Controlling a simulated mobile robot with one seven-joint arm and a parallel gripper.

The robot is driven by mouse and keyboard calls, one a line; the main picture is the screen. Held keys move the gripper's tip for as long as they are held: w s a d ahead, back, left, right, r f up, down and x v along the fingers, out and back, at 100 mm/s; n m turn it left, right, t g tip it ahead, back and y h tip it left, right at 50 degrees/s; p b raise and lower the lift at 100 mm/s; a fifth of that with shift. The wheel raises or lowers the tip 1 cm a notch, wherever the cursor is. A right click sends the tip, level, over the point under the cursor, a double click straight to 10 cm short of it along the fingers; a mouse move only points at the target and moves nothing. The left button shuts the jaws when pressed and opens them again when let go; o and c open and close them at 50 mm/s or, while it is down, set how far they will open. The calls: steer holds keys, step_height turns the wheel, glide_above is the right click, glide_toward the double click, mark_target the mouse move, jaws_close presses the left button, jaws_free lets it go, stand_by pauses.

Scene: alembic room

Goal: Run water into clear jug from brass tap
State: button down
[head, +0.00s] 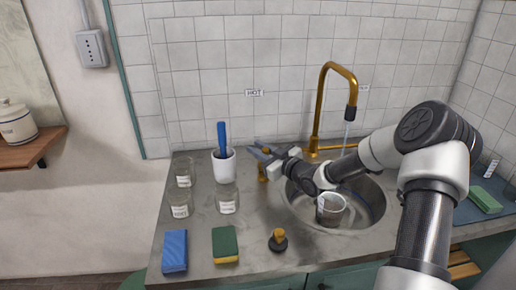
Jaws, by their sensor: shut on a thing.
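The brass tap (320,105) arches over the sink from the back of the counter, with a dark nozzle at its end. A thin pale stream of water (346,132) falls from the nozzle; its lower part is hidden behind my arm. The clear jug (331,209) stands in the round sink basin below my arm, its upper part partly covered by my wrist. What is in the jug is hard to tell. My gripper (260,153) is left of the tap, shut on a short brass handle (263,174) at the counter's back, beneath the wall label "HOT" (254,93).
Left of the sink (372,218) stand a white cup (223,166) with a blue-handled tool and labelled glass jars (180,204). A blue sponge (174,251), a green sponge (225,245) and a dark stopper (278,240) lie in front. Another green sponge (485,200) lies far right.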

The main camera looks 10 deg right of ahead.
steer(key=w+m+g+p, duration=0.1)
steer(key=p, duration=0.2)
steer(key=w+g+h+p, duration=0.1)
steer(key=g+p, duration=0.1)
steer(key=p, duration=0.2)
steer(key=shift+w+f+m+g, duration=0.15)
steer(key=shift+f+m+g, duration=0.15)
steer(key=shift+f+m, duration=0.1)
steer(key=c, duration=1.6)
jaws_free()
steer(key=p+v, duration=0.1)
steer(key=v, duration=1.6)
steer(key=shift+s+r, duration=0.15)
steer(key=shift+s, duration=0.05)
